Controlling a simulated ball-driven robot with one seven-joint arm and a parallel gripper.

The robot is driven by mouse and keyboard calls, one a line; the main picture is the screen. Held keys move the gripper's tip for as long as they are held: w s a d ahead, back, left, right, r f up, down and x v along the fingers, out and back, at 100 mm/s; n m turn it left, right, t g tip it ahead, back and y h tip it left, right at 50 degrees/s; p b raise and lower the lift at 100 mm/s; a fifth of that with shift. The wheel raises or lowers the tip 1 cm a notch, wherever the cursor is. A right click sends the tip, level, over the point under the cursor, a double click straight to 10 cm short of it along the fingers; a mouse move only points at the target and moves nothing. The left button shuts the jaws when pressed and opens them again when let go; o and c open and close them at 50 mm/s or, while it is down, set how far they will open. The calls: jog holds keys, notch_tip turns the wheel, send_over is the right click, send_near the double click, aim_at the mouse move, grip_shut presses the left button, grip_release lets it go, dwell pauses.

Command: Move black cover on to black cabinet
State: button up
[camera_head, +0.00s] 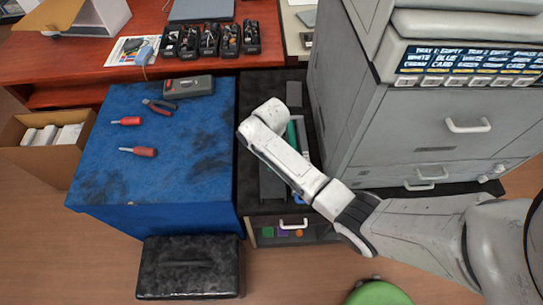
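The black cabinet (255,208) stands in the middle, between the blue-covered table and the grey printer. A long dark grey piece (270,184) lies on its top, partly behind my arm. A smaller dark grey block (294,94) lies near its far end. I cannot tell whether either piece is the black cover. A black case (190,268) with a handle on top sits on the floor in front of the blue table. My arm reaches across the black cabinet from the right. My gripper's fingers do not show, so its hold is hidden.
The blue table (95,165) carries two red-handled screwdrivers, pliers and a grey-green box (188,86). The grey printer (440,120) stands close on the right. A cardboard box (40,140) stands left; a green round seat (378,293) is in front.

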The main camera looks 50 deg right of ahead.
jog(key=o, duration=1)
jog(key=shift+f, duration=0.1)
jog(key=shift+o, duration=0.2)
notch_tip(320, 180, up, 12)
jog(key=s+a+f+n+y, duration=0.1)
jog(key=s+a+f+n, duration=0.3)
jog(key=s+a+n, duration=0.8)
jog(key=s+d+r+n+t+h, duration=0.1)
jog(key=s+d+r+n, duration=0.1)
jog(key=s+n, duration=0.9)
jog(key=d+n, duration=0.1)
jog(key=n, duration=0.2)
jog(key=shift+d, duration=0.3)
